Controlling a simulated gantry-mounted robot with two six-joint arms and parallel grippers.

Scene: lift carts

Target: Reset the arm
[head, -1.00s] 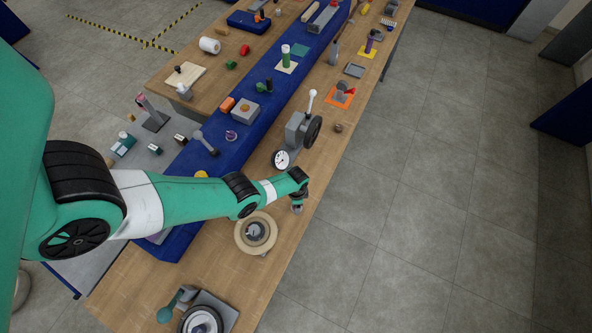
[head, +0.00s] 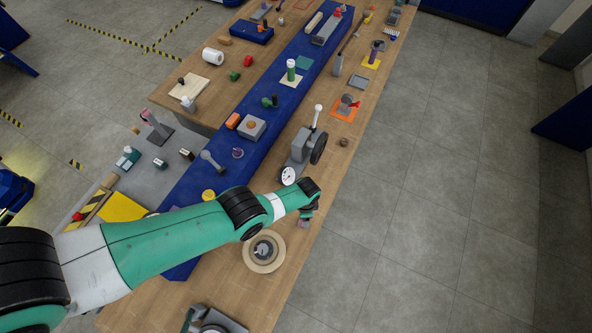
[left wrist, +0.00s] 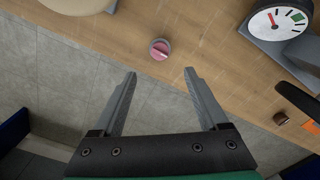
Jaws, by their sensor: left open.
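My left arm comes in from the left in the head view and reaches over the wooden bench (head: 228,296). My left gripper (head: 307,214) is mostly hidden under the end of the arm, near the bench's right edge. In the left wrist view my left gripper (left wrist: 158,75) is open, with nothing between its two fingers. A small pink and grey knob (left wrist: 159,49) lies on the wood just beyond the fingertips, apart from them. My right gripper is not in view.
A round wooden disc (head: 252,264) lies below the arm's end. A dial gauge (head: 288,175) and a grey wheeled device (head: 300,150) stand just above it. A blue strip (head: 215,128) with several small items runs along the bench. The grey floor (head: 430,220) at right is clear.

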